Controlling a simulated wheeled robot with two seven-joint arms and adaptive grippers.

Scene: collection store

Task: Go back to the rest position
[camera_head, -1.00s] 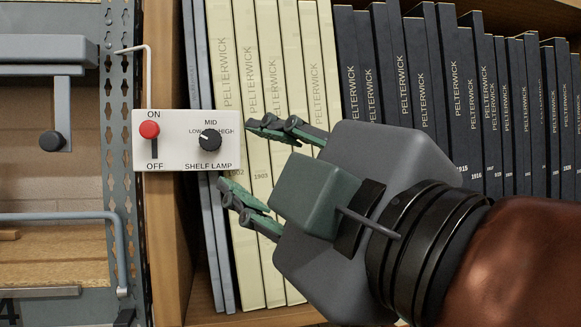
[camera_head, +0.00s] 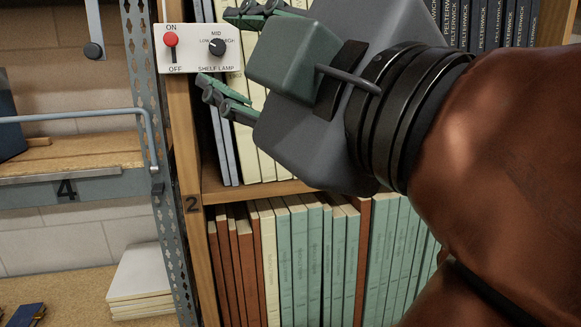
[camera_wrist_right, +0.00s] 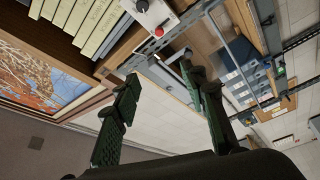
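My right gripper (camera_head: 216,48) is open and empty in the head view, its green fingers spread in front of the right part of a white switch panel (camera_head: 187,64). The panel has a red-tipped switch (camera_head: 170,41) up at ON and a black SHELF LAMP knob (camera_head: 217,47) pointing left towards LOW. I cannot tell any contact there. In the right wrist view, the open gripper (camera_wrist_right: 158,73) has its fingers well apart with nothing between them; the panel (camera_wrist_right: 152,17) shows beyond at the top. My left gripper is in neither view.
A bookcase with pale and dark books above and teal books (camera_head: 315,260) below stands behind my right arm. A perforated metal post (camera_head: 150,110) and shelving with a blue-grey rail (camera_head: 80,116) are at left. Stacked papers (camera_head: 141,285) lie low left.

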